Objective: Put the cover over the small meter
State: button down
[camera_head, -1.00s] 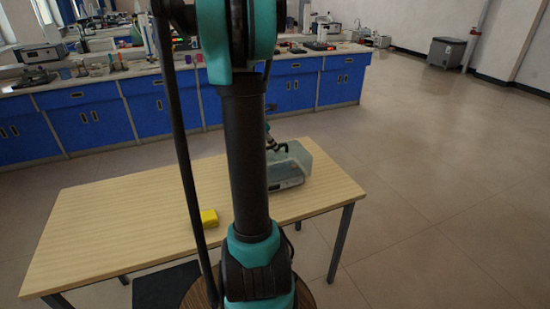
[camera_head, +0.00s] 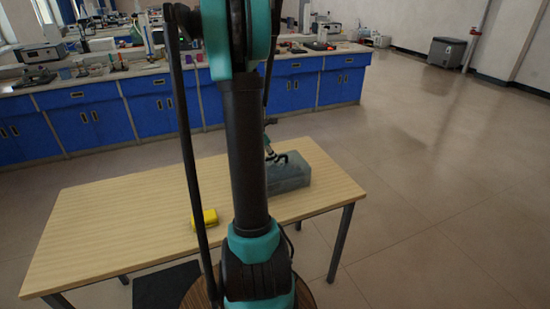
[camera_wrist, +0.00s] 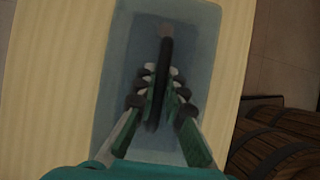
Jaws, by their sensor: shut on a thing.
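The cover (camera_head: 290,179) is a translucent grey-blue box at the right end of the wooden table, right of my arm. It seems to sit low at the tabletop; whether its rim touches cannot be told. It also shows in the wrist view (camera_wrist: 112,75), with a dark bar handle (camera_wrist: 165,50) on top. My gripper (camera_wrist: 160,82) is shut on that handle. In the head view my gripper (camera_head: 274,157) is at the top of the cover, partly hidden by my arm.
The table's left half is clear. The table's right edge is close to the cover. Blue lab cabinets (camera_head: 104,122) stand behind, across open floor.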

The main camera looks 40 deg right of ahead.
jog(key=c, duration=1.6)
grip_release()
jog(key=shift+f, duration=0.1)
jog(key=shift+r, duration=0.4)
jog(key=v, duration=1.2)
jog(key=s+a+f+m+t+y, duration=0.2)
jog(key=s+a+f+m, duration=0.2)
jog(key=a, duration=0.5)
jog(key=s+a+f+m+t+y, duration=0.1)
jog(key=s+a+f+m, duration=0.3)
jog(key=a, duration=0.5)
jog(key=s+a+f+m+t+y, duration=0.2)
jog(key=s+a+f+m, duration=0.3)
jog(key=a+m, duration=0.2)
jog(key=shift+a+t+y, duration=0.3)
jog(key=shift+a+y, duration=0.1)
jog(key=shift+a, duration=0.75)
